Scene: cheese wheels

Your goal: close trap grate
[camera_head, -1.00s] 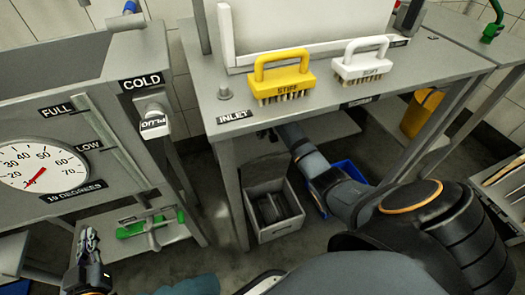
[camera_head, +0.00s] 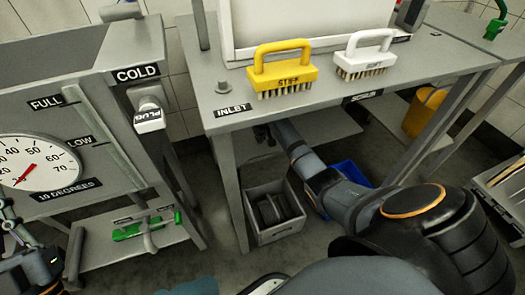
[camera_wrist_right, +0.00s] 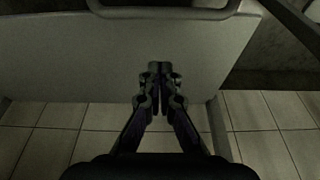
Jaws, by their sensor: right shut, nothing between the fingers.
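My right arm reaches under the steel table, and its gripper (camera_head: 265,135) is small and dark there in the head view. In the right wrist view the right gripper (camera_wrist_right: 160,85) is shut and empty, its two fingers together in front of a flat grey panel (camera_wrist_right: 75,60). A bar-like handle (camera_wrist_right: 165,13) runs along the top of that panel. I cannot tell whether this panel is the trap grate, nor whether the fingers touch it. My left gripper (camera_head: 15,240) is cut off by the left edge of the head view.
The table (camera_head: 215,95) carries a yellow brush (camera_head: 282,72) and a white brush (camera_head: 364,55). Below it are a grey crate (camera_head: 262,238) and a blue bin (camera_head: 350,172). A vat with a dial (camera_head: 40,160) stands at left, above a shelf (camera_head: 160,250) with a green tool.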

